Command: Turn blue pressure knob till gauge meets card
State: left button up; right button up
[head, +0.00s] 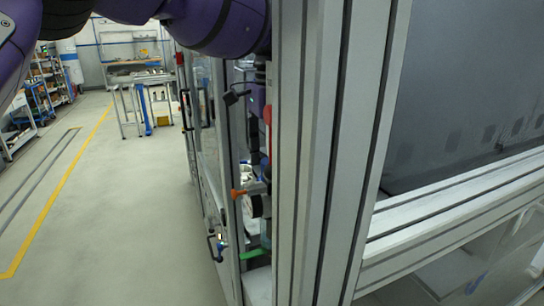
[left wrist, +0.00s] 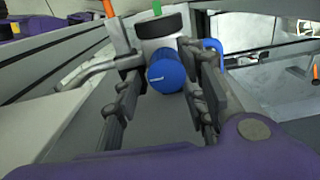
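The blue pressure knob (left wrist: 166,73) shows in the left wrist view, facing the camera, below a dark round part that may be the gauge (left wrist: 158,25). My left gripper (left wrist: 160,60) is open, with one finger on each side of the knob. A gap shows between the knob and the left finger. The right finger overlaps the knob's edge, and I cannot tell whether it touches. The gauge's face and needle are not readable, and I cannot make out the card. In the head view the post hides my left gripper. My right gripper is not in view.
A thick grey frame post (head: 325,150) stands close in the head view. An orange handle (head: 238,193) and a green lever (head: 253,254) stick out left of it. The aisle floor (head: 125,200) on the left is clear. A workbench (head: 150,80) stands farther back.

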pick_arm(q)
jog(key=shift+s, duration=0.1)
jog(key=shift+c, duration=0.3)
jog(key=c, duration=0.9)
jog(key=shift+d+f+n, duration=0.15)
jog(key=shift+n, duration=0.35)
jog(key=shift+d+f+n, duration=0.1)
jog(key=shift+n, duration=2.6)
jog(key=o, duration=1)
jog(key=shift+d, duration=0.1)
jog(key=shift+c, duration=0.2)
jog(key=shift+d, duration=0.1)
jog(key=shift+a+r, duration=0.2)
jog(key=shift+r, duration=0.1)
